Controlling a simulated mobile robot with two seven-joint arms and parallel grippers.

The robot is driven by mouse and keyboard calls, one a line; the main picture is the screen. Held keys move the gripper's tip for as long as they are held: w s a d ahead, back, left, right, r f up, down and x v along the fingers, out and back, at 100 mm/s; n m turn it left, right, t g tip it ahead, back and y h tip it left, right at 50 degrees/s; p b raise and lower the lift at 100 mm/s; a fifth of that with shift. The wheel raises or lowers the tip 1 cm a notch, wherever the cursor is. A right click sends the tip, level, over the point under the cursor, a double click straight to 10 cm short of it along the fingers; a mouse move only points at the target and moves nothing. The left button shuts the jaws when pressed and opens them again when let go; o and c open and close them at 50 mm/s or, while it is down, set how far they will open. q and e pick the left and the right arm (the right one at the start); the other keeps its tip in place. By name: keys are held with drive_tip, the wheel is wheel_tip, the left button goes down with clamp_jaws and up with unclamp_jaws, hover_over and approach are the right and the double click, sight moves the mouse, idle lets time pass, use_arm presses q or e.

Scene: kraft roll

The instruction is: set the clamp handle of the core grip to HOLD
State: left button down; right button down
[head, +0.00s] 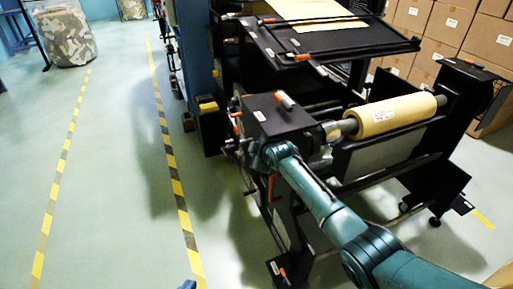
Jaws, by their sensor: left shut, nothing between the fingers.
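The kraft roll (396,115) sits on a grey shaft. A metallic core end (331,131), likely the core grip, meets the black side housing (275,115). An orange-and-white handle (285,99) lies tilted on top of this housing. More small orange handles, one of them at the housing's left edge (236,114), show nearby. I cannot tell which is the clamp handle, and no HOLD mark is readable.
A black table (330,45) with a kraft sheet (314,12) stands above and behind the roll. Stacked cartons (440,25) are at the back right. Yellow-and-black floor tape (178,188) runs along the left of the machine. The pale green floor (115,160) there is clear.

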drive_tip(key=shift+s+f, duration=0.25)
drive_tip(key=shift+f, duration=0.25)
drive_tip(key=c, duration=1.6)
unclamp_jaws()
drive_tip(key=shift+o, duration=1.3)
drive_tip(key=shift+d+r, duration=0.1)
drive_tip(key=shift+r, duration=0.2)
drive_tip(key=shift+s+d+r+p, duration=0.25)
drive_tip(key=shift+s+p, duration=0.1)
drive_tip(key=shift+s, duration=0.15)
use_arm(q)
drive_tip(key=shift+s+a+r+m+p, duration=0.15)
drive_tip(key=shift+r+m+p, duration=0.15)
drive_tip(key=shift+r+p, duration=0.6)
use_arm(e)
drive_tip(key=s+d, duration=0.3)
drive_tip(key=s, duration=0.8)
drive_tip(key=shift+d, duration=0.25)
use_arm(q)
drive_tip(key=shift+f, duration=0.15)
use_arm(e)
drive_tip(key=shift+s, duration=0.1)
